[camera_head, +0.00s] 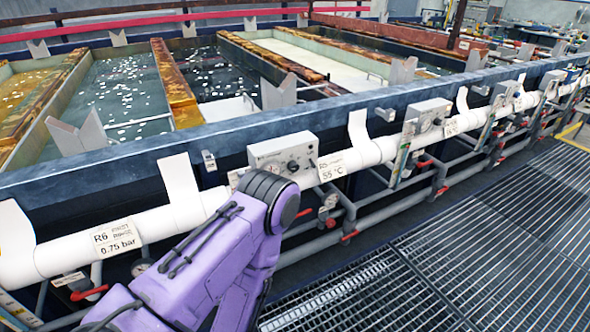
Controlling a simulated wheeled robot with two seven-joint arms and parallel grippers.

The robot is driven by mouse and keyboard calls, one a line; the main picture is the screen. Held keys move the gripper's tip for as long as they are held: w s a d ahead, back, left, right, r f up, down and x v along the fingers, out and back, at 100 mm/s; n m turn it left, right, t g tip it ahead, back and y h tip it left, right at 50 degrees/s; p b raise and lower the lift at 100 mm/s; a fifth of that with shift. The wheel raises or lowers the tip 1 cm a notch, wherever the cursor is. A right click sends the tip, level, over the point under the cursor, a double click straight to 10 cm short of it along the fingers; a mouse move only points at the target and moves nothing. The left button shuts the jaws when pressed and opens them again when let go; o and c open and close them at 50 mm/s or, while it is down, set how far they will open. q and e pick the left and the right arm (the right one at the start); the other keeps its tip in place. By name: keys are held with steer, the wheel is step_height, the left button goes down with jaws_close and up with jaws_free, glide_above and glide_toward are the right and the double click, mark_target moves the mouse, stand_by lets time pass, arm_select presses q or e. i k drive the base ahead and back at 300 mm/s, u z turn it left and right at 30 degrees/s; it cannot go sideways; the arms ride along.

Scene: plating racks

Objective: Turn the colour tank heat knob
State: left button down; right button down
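A grey control box (270,150) is fixed above the white pipe, left of the 55 °C label. A small dark round knob (293,166) shows on its front face; its exact setting is too small to read. My purple arm comes in from the lower left, and its dark rounded joint covers the area just below the box. No gripper fingers show, and I cannot tell whether the arm touches the box. My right gripper is out of view. I cannot tell from labels which box serves the colour tank.
A white pipe (357,158) with labels runs along the tank line's front. A second grey control box (428,113) sits further right. Red-handled valves (350,236) and grey pipes lie below. Open liquid tanks stand behind the dark rim. The grating floor (450,250) is clear.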

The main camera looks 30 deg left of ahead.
mark_target(293, 166)
steer(key=z, duration=1.15)
steer(key=i, duration=0.65)
steer(key=u, duration=1.55)
